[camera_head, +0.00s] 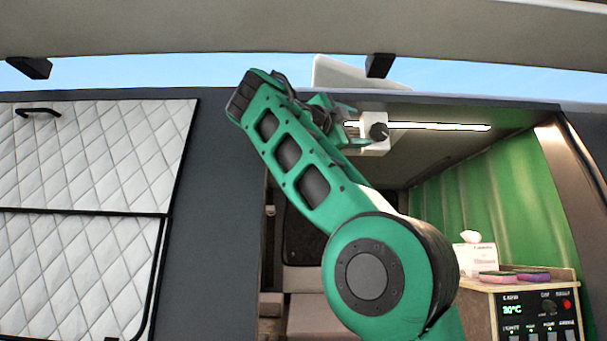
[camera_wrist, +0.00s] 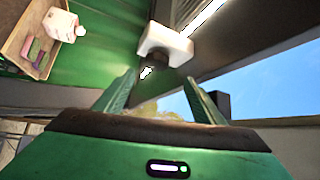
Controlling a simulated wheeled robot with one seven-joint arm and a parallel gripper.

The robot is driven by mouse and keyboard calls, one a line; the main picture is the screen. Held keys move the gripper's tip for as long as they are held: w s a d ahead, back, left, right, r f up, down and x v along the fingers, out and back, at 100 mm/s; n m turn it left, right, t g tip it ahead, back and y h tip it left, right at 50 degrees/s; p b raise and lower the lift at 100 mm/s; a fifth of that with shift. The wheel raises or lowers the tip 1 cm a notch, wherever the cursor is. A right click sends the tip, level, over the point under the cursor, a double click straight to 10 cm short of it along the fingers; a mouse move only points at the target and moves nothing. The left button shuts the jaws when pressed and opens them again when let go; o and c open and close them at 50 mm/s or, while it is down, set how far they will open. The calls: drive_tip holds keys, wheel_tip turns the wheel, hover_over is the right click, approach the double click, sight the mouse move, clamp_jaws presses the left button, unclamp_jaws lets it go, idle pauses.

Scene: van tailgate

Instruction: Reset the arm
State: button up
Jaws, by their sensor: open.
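My green arm is raised and folded in the middle of the head view. My gripper (camera_head: 347,124) is high up near the top of the van's opening, at the upper end of the arm. In the wrist view my gripper (camera_wrist: 160,78) shows two green fingers spread apart with nothing between them. A white block-shaped fixture (camera_wrist: 164,44) lies beyond the fingertips. A white fixture with a dark round knob (camera_head: 374,133) also shows right beside the gripper in the head view. I cannot tell whether the gripper touches it.
A wooden-topped cabinet (camera_head: 512,286) with a control panel stands at lower right, bearing a tissue box (camera_head: 475,256) and pink and purple sponge-like pads (camera_head: 515,276). A green curtain (camera_head: 480,205) hangs behind. A light strip (camera_head: 440,126) runs overhead. A quilted white panel (camera_head: 90,165) is at left.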

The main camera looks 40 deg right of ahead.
drive_tip(key=w+f+n+t+y, duration=0.65)
drive_tip(key=w+f+n, duration=0.65)
drive_tip(key=f, duration=0.3)
wheel_tip(320, 180, down, 21)
drive_tip(key=s+d+n+g+y, duration=0.1)
drive_tip(key=n+g+y, duration=0.1)
drive_tip(key=n+y, duration=0.3)
drive_tip(key=s+a+f+n+g+y, duration=0.25)
drive_tip(key=s+f, duration=0.35)
drive_tip(key=f, duration=0.5)
drive_tip(key=s+a+f+n+g+y, duration=0.1)
drive_tip(key=s+a+f+y, duration=0.15)
drive_tip(key=s+f, duration=0.55)
drive_tip(key=s+a+f+n+g+y, duration=0.1)
drive_tip(key=s+a+f+g+y, duration=0.3)
drive_tip(key=f, duration=0.9)
drive_tip(key=s+a+f+n, duration=0.2)
drive_tip(key=s+a+f, duration=0.4)
drive_tip(key=s+f, duration=0.2)
drive_tip(key=s, duration=0.2)
drive_tip(key=shift+s+g, duration=0.3)
drive_tip(key=shift+s, duration=0.05)
